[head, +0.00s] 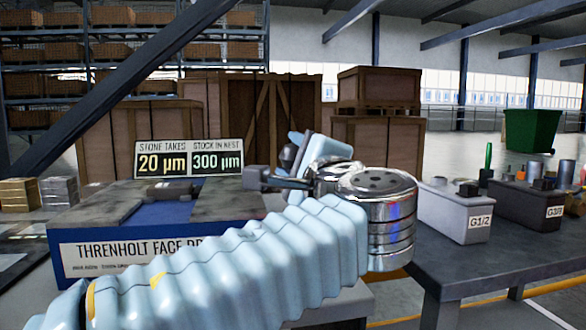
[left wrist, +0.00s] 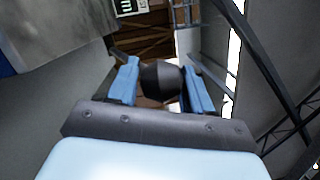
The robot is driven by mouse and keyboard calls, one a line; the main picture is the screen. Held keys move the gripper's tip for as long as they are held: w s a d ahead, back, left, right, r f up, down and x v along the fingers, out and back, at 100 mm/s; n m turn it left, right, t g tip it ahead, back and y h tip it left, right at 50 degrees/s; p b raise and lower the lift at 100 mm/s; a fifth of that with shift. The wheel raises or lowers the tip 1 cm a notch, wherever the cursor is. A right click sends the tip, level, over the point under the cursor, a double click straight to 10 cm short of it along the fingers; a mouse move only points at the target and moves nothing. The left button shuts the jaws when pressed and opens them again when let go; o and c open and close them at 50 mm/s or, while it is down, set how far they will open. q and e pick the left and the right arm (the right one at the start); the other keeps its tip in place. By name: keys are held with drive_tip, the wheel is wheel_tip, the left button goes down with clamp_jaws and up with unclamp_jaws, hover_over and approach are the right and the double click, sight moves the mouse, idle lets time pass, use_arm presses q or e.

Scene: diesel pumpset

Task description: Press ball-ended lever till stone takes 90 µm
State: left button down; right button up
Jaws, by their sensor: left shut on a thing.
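The dark ball of the lever (left wrist: 162,80) sits between the two light blue fingers of my left gripper (left wrist: 165,86) in the left wrist view, and the gripper is shut on it. In the head view the ball (head: 288,156) shows as a small dark shape by my left gripper (head: 296,147), just right of the display. The display (head: 188,158) reads "STONE TAKES 20 µm" and "STOCK IN NEST 300 µm". The face-dressing machine (head: 75,262) has a grey top and a blue channel. My right gripper is not in view.
Grey bins, one marked G1/2 (head: 455,213), stand on the dark table (head: 480,262) at right. Wooden crates (head: 262,118) stand behind the machine. Metal blocks (head: 58,190) lie at far left. A green bin (head: 531,132) is at the back right.

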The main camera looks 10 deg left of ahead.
use_arm(q)
drive_tip(key=f+b, duration=0.2)
drive_tip(key=f, duration=0.1)
drive_tip(key=s+f+b, duration=0.1)
drive_tip(key=f+b, duration=0.1)
drive_tip(key=f, duration=0.1)
drive_tip(key=s+f+b, duration=0.1)
drive_tip(key=f+b, duration=0.2)
drive_tip(key=shift+s+d+f, duration=0.15)
drive_tip(key=shift+d+f, duration=0.15)
drive_tip(key=shift+d, duration=0.1)
drive_tip(key=c, duration=0.6)
unclamp_jaws()
drive_tip(key=p+v, duration=0.1)
drive_tip(key=v, duration=1.2)
drive_tip(key=shift+s+d, duration=0.2)
drive_tip(key=shift+s, duration=0.15)
